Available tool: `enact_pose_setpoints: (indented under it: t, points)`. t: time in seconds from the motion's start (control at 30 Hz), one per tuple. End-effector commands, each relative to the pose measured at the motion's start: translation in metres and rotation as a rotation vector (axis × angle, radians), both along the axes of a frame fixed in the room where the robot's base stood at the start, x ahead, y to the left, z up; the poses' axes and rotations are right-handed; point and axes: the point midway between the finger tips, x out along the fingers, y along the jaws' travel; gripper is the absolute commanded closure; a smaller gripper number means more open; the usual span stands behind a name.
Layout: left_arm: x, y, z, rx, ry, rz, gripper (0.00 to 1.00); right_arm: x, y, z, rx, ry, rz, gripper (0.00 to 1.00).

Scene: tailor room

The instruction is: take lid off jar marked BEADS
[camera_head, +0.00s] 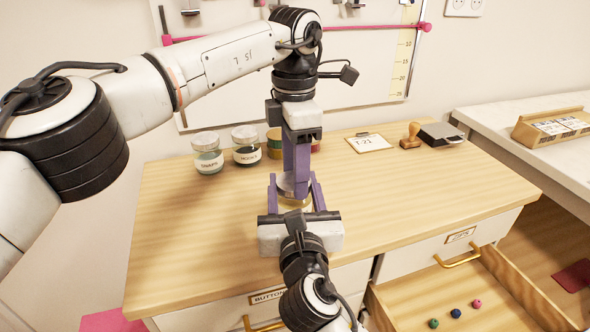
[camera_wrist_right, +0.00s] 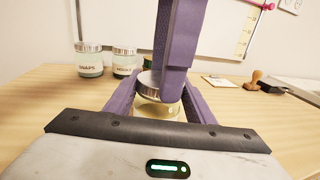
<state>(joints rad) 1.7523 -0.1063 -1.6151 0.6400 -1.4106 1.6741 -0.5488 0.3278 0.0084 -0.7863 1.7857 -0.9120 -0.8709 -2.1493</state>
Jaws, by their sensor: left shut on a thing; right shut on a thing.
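A jar (camera_wrist_right: 152,107) with a clear, yellowish body stands near the middle of the cabinet top, mostly hidden by my grippers. Its label is not readable. The jar body also shows a little in the head view (camera_head: 290,206). Its silver lid (camera_wrist_right: 148,80) is partly covered by my left gripper's fingers. My left gripper (camera_head: 294,186) points straight down and is shut on the lid from above. My right gripper (camera_head: 295,200) comes from the front, shut on the jar body with a purple finger on each side. I cannot tell whether lid and jar are apart.
Jars marked SNAPS (camera_head: 207,155) and, apparently, HOOKS (camera_head: 246,148) stand at the back left. More jars behind are partly hidden. A tag card (camera_head: 368,143), a wooden stamp (camera_head: 411,136) and a dark pad (camera_head: 441,133) lie at the back right. An open drawer (camera_head: 410,300) holds small balls.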

Motion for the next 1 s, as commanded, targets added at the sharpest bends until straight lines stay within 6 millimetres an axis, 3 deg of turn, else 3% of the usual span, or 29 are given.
enact_pose_setpoints:
  t: [0.5,0.53,0.63,1.0]
  points:
    - [-0.0006,0.0034,-0.0001,0.009,0.005,0.001,0.78,0.0027,-0.0066,-0.0025,-0.005,0.005,-0.016,1.00]
    - [-0.0005,0.0034,-0.0001,0.009,0.005,0.001,0.49,0.0027,-0.0067,-0.0025,-0.005,0.005,-0.016,1.00]
    - [-0.0005,0.0031,-0.0002,0.008,0.004,0.001,0.32,0.0023,-0.0058,-0.0025,-0.005,0.005,-0.014,1.00]
    - [0.0001,0.0009,0.0074,0.003,0.000,0.001,0.32,0.0008,-0.0019,-0.0025,-0.002,0.005,-0.005,1.00]
